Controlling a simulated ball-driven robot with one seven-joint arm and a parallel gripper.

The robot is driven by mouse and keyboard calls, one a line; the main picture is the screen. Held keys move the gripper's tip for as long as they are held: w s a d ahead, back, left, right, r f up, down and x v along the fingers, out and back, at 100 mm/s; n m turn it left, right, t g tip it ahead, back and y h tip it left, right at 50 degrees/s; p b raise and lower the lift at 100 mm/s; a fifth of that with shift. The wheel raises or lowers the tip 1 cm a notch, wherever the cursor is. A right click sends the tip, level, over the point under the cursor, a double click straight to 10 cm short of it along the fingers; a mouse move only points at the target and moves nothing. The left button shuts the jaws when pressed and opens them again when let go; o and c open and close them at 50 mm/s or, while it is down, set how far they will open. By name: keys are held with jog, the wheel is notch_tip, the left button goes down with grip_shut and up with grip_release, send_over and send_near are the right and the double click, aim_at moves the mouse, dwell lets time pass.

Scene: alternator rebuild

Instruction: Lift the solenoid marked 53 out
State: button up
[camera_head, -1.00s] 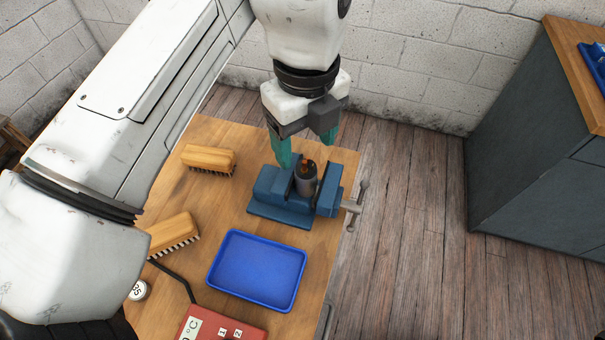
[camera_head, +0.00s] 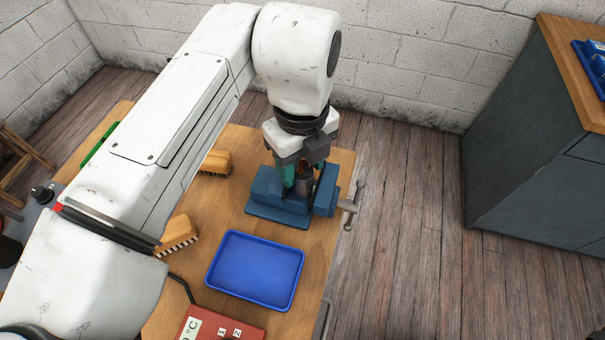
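The solenoid (camera_head: 304,186), a dark cylinder with a copper-coloured part, stands upright between the jaws of the blue vise (camera_head: 268,207) near the right edge of the wooden bench. No number is readable on it. My gripper (camera_head: 303,177) points down over the vise, its teal fingers lowered around the solenoid's upper part. One finger is at the solenoid's left; the other is mostly hidden behind the gripper body and solenoid. I cannot tell whether the fingers touch it.
An empty blue tray (camera_head: 255,270) lies in front of the vise. Two wooden brushes (camera_head: 216,162) (camera_head: 178,234) are at the left, partly behind my arm. A red device (camera_head: 220,328) is at the front. The vise handle (camera_head: 352,205) sticks out past the bench's right edge.

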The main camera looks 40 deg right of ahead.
grip_shut()
jog(key=shift+r, duration=0.15)
dwell(0.4)
